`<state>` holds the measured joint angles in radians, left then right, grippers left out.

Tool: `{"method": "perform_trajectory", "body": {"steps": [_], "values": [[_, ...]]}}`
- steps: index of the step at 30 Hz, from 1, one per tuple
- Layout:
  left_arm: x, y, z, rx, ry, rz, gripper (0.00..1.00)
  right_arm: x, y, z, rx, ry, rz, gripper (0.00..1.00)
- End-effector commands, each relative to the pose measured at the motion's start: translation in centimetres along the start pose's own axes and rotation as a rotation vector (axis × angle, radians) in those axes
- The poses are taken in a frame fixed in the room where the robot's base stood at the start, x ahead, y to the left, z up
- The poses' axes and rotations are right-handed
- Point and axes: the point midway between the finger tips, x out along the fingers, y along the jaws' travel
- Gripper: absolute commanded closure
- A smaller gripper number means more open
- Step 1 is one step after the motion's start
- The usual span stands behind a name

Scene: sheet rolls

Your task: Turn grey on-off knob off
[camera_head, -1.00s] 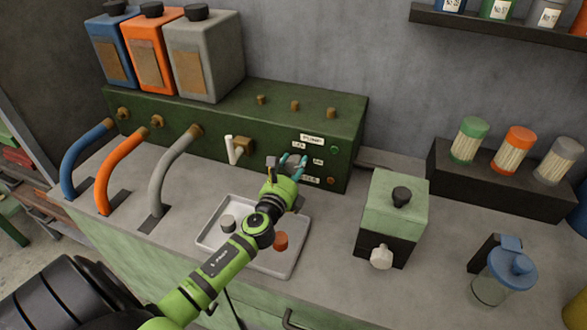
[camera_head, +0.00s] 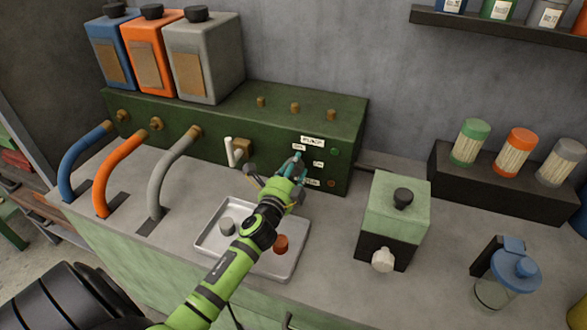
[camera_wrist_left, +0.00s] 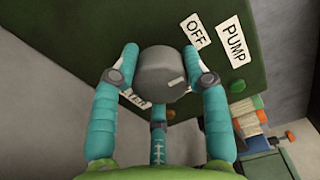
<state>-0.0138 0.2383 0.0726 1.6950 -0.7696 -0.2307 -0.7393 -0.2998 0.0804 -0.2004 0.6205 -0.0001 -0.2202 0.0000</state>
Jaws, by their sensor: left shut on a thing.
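The grey knob (camera_wrist_left: 156,76) is on the front of the green panel box (camera_head: 215,135). It shows in the left wrist view, with a short pale mark on the right of its face. The OFF label (camera_wrist_left: 196,30) is above and right of it, beside the PUMP label (camera_wrist_left: 232,42). Another label (camera_wrist_left: 135,98) is partly hidden below it. My left gripper (camera_head: 296,162) is at the panel's right part, shut on the knob, with teal fingers (camera_wrist_left: 104,108) on both sides and one below. In the head view the gripper hides the knob. My right gripper is not in view.
A white lever (camera_head: 229,151) is left of the gripper. A tray (camera_head: 207,240) with a grey piece and a rust-red piece lies below my arm. A green-and-black box (camera_head: 397,215) with knobs stands to the right. Hoses (camera_head: 112,175) are at the left.

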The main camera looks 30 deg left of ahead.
Motion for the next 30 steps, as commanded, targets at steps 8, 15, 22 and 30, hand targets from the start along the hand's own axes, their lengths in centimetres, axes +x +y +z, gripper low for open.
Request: {"method": "perform_trajectory", "body": {"steps": [8,15,22,30], "values": [[0.03,-0.09,0.0,-0.05,0.0,-0.002,0.87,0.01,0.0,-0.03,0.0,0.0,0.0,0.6],[0.04,-0.11,0.0,-0.055,0.0,-0.002,0.87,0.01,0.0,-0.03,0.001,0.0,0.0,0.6],[0.03,-0.11,-0.01,-0.054,0.0,-0.002,0.3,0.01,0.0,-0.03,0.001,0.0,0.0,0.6],[0.01,-0.04,0.0,-0.052,0.0,-0.001,0.3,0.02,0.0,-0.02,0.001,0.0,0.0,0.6]]}}
